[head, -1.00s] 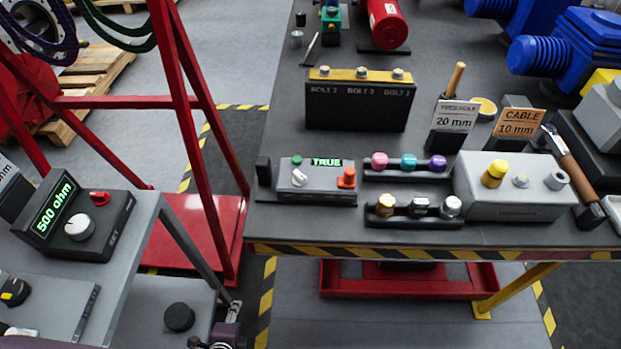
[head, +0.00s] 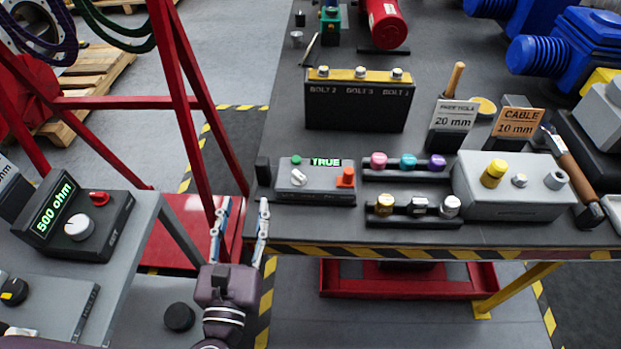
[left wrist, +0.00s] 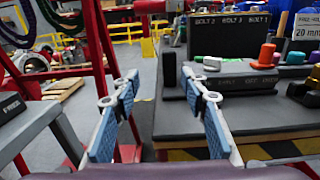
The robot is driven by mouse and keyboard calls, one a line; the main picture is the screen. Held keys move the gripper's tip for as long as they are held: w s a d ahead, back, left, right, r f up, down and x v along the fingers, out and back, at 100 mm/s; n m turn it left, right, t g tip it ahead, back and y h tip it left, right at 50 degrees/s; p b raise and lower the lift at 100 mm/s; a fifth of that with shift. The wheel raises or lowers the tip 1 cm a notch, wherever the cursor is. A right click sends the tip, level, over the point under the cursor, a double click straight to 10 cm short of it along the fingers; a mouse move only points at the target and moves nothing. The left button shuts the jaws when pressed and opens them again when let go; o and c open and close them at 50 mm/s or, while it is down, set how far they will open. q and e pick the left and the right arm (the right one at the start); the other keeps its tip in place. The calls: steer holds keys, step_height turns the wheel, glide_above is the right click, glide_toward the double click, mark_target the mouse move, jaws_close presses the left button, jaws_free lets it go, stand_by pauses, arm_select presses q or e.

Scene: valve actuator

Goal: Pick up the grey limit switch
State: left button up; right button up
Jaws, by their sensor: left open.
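No readable label names the grey limit switch, so I cannot tell for sure which thing it is. One grey box (head: 315,187) has a green "TRUE" display, a white knob and an orange knob. A larger light grey box (head: 515,207) to its right carries a yellow knob and two small grey parts. A low black rack (head: 411,217) in front holds small gold, dark and silver pieces. My left gripper (head: 243,218) is open and empty, left of the bench's front left corner. It also shows in the left wrist view (left wrist: 160,85), fingers apart.
The grey bench (head: 290,228) has a striped front edge. A black bolt block (head: 356,106) stands behind, and a rack of coloured knobs (head: 408,174) beside the "TRUE" box. A red frame (head: 185,110) rises left of my gripper. A "500 ohm" box (head: 75,225) stands at left.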

mark_target(261, 170)
arm_select(q)
steer(key=shift+d, duration=0.35)
steer(key=shift+w, duration=0.35)
steer(key=w, duration=0.6)
steer(key=shift+d, duration=0.1)
steer(key=shift+w+d, duration=0.2)
steer(key=shift+w, duration=1.1)
steer(key=shift+w+d, duration=0.2)
steer(key=shift+w, duration=1.1)
steer(key=shift+c, duration=0.5)
jaws_close()
steer(key=shift+r, duration=0.15)
